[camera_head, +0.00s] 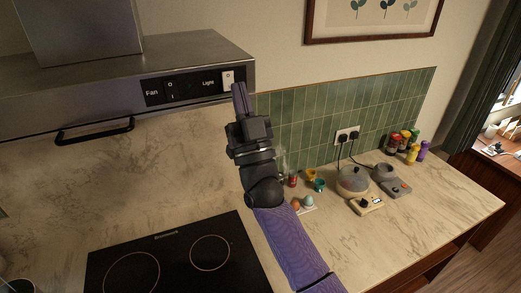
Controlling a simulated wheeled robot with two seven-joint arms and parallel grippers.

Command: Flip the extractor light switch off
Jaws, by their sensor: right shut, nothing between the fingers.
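The steel extractor hood (60,88) fills the upper left of the head view. Its black panel carries a dark switch marked Fan (170,89) and a white switch marked Light (228,77) at the right end. My right gripper (240,90) is raised, fingers pointing up, and shut with nothing in it. Its fingertips lie just below and right of the light switch in the picture; I cannot tell whether they touch it. The switch's lower edge is close to the fingertips. My left gripper is not in view.
A black hob (180,262) lies below the hood. An egg cooker (354,181), a grey appliance (392,182), egg cups (319,185) and several jars (412,154) stand on the marble counter to the right. A black handle (95,130) juts out under the hood.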

